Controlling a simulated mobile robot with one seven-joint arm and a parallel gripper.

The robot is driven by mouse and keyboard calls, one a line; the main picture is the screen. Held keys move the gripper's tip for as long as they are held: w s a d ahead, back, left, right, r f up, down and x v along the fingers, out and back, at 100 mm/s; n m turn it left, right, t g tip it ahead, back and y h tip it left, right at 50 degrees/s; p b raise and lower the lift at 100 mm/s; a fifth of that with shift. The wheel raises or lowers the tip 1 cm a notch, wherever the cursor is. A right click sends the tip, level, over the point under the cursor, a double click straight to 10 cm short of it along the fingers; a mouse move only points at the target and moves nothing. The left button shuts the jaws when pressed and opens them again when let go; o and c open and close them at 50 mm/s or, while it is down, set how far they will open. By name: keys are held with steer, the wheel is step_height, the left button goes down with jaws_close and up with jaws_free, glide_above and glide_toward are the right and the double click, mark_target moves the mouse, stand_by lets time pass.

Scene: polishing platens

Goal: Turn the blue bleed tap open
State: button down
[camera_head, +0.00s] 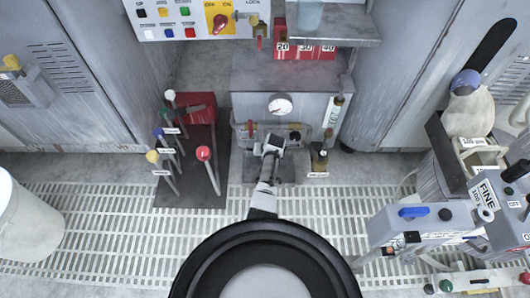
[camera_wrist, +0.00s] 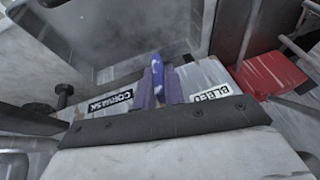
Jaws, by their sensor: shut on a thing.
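The blue bleed tap (camera_wrist: 158,63) shows in the wrist view as a blue handle between my two fingertips. My gripper (camera_wrist: 159,86) is shut on it, with one finger on each side. A white label (camera_wrist: 210,92) reading BLEED lies just right of the fingers, and a black label (camera_wrist: 110,103) lies to their left. In the head view my gripper (camera_head: 268,148) reaches the front of the grey cabinet (camera_head: 255,107) below its round gauge (camera_head: 280,106). My gripper hides the blue tap there.
Coloured-knob levers, one red-topped (camera_head: 204,154), stand left of my arm. Grey machines (camera_head: 425,222) crowd the far right, and a white bucket (camera_head: 25,222) stands at left. The slatted floor (camera_head: 110,215) between is clear.

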steer(key=shift+a+h, duration=0.1)
steer(key=shift+h, duration=1)
steer(key=c, duration=1.5)
jaws_free()
steer(key=shift+p+v, duration=6.9)
steer(key=shift+p, duration=1.25)
